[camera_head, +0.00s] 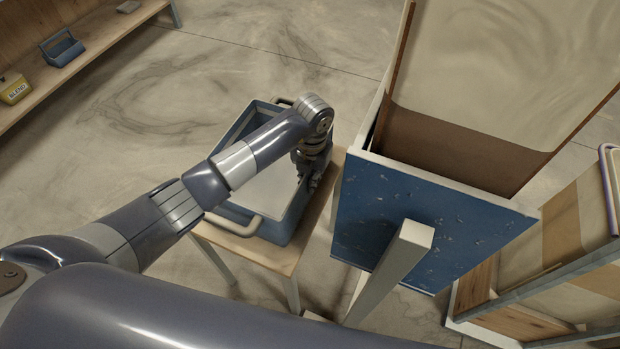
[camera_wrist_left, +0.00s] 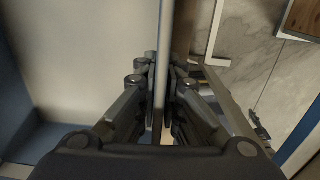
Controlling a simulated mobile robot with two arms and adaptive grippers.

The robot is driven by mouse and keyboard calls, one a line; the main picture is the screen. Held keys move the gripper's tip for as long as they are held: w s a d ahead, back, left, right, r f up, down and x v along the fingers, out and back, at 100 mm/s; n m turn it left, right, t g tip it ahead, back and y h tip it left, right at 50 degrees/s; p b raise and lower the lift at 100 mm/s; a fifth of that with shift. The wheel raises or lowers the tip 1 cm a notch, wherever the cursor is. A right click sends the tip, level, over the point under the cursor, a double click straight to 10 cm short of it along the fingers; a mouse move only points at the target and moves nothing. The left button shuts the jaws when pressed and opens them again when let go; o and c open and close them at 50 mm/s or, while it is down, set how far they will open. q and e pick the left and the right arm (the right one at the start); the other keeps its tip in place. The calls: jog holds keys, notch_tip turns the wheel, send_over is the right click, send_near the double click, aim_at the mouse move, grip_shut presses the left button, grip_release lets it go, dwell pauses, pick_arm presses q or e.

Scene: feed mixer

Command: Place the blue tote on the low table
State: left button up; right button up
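The blue tote (camera_head: 294,222) is upright over the low wooden table (camera_head: 272,257), with a pale surface inside and a cream handle (camera_head: 240,228) at its near end. It appears to rest on the tabletop, but the contact is hidden. Bare tabletop shows along its near and right sides; the far and left table edges are hidden. My left gripper (camera_head: 306,172) is at the tote's right wall. In the left wrist view the fingers (camera_wrist_left: 163,88) are closed on both sides of that wall's thin rim (camera_wrist_left: 164,35). My right gripper is not in view.
A large blue mixer body (camera_head: 425,215) with a raised beige lid (camera_head: 500,60) stands close right of the table. A pallet-like stack (camera_head: 560,260) is at far right. A wooden shelf (camera_head: 100,45) at upper left holds a small blue caddy (camera_head: 62,50). Floor between is clear.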

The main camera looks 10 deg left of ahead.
pick_arm(q)
jog(key=shift+o, duration=1.1)
notch_tip(320, 180, up, 12)
jog(key=shift+d+r, duration=0.1)
jog(key=shift+r, duration=0.05)
